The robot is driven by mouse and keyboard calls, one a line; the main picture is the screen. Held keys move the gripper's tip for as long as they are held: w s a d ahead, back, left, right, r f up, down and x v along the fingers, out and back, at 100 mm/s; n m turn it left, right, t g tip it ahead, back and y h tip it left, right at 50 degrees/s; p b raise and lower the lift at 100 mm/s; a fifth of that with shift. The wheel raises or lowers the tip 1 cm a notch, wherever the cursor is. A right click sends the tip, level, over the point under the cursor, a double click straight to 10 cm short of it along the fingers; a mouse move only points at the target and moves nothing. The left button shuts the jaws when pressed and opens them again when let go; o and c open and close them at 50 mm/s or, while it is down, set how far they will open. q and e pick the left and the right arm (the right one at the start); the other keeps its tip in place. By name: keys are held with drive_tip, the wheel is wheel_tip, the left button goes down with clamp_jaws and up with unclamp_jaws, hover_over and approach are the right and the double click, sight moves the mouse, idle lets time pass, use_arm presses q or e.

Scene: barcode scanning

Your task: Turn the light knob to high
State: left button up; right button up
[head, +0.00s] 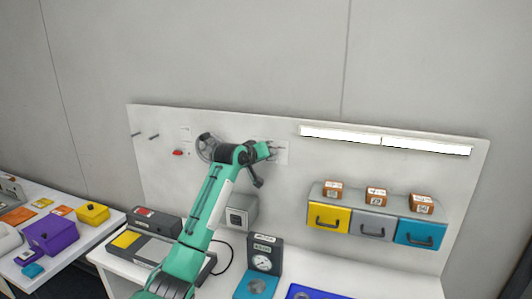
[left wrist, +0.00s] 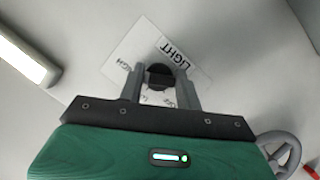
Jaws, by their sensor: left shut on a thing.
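The dark round light knob (left wrist: 159,75) sits on a white label plate (left wrist: 128,62) on the back panel. The plate carries the word LIGHT and other partly covered words. My left gripper (left wrist: 160,82) is shut on the knob, with one finger on each side of it. In the head view my left gripper (head: 275,149) reaches the panel at the plate (head: 282,157), and the knob itself is hidden there. I cannot read the knob's setting. My right gripper is not in view.
A lit lamp bar (head: 385,140) runs along the panel to the right of the gripper. A grey handwheel (head: 205,147) is on the panel to the left. Yellow, grey and blue drawers (head: 372,226) with small boxes on top stand at right.

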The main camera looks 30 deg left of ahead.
use_arm(q)
drive_tip(key=shift+f, duration=0.2)
idle(0.4)
drive_tip(key=o, duration=0.9)
drive_tip(key=shift+r, duration=0.1)
drive_tip(key=shift+o, duration=0.2)
drive_tip(key=shift+s, duration=0.1)
drive_tip(key=b+v, duration=0.4)
drive_tip(key=v, duration=0.9)
drive_tip(key=shift+s+d+r+b, duration=0.15)
drive_tip(key=shift+s+r+b, duration=0.05)
drive_tip(key=shift+s+b, duration=0.1)
drive_tip(key=shift+w+f, duration=0.1)
